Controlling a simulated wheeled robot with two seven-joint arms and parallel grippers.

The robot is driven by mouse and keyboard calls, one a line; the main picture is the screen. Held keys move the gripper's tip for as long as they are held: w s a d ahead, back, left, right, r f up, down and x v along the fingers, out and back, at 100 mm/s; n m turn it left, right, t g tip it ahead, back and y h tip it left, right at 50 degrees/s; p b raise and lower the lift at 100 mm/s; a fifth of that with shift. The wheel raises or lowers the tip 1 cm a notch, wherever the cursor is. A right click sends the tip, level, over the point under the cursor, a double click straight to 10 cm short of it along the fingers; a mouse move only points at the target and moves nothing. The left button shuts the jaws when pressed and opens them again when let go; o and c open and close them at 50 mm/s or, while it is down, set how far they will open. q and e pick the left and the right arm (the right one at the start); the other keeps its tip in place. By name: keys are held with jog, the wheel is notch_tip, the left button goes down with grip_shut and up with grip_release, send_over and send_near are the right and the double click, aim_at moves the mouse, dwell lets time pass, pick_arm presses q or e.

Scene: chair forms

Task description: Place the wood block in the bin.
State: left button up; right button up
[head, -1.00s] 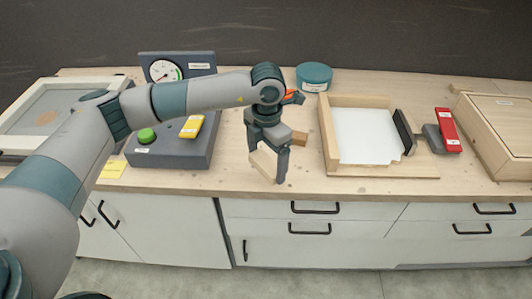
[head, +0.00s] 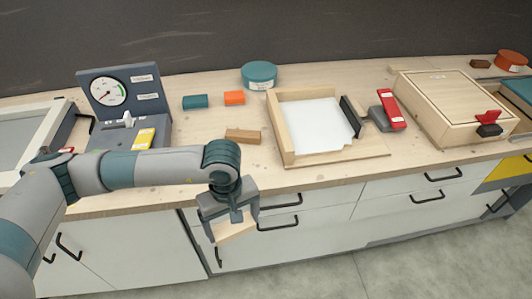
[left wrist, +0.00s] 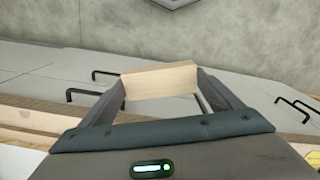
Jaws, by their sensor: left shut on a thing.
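A pale wood block (head: 234,231) is held between the fingers of my left gripper (head: 232,217), in front of the counter's front edge and the white drawer fronts. In the left wrist view the same wood block (left wrist: 160,79) spans the two finger ends of my left gripper (left wrist: 164,92). A second, browner block (head: 243,136) lies on the counter behind the gripper, apart from it. I cannot make out a bin for certain in either view. My right gripper is not in view.
On the wooden counter (head: 340,185) stand a gauge panel (head: 120,90), small teal (head: 195,101) and orange (head: 234,97) blocks, a round teal container (head: 259,75), a wooden frame with a white sheet (head: 312,127) and a wooden box (head: 450,100). Black handles (head: 278,223) stick out from the fronts.

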aim_at(225, 234)
pick_arm(q)
jog(key=s+m, duration=0.1)
jog(key=m, duration=0.1)
jog(key=s+a+f+m, duration=0.1)
jog(key=shift+s+a+f+m, duration=0.1)
jog(key=shift+s+a+m, duration=0.1)
jog(key=shift+a+m, duration=0.15)
jog(key=s+a+f+m, duration=0.1)
jog(key=a+m, duration=0.2)
jog(key=a, duration=0.4)
jog(key=shift+s, duration=0.25)
jog(key=shift+d+f, duration=0.1)
jog(key=shift+d, duration=0.05)
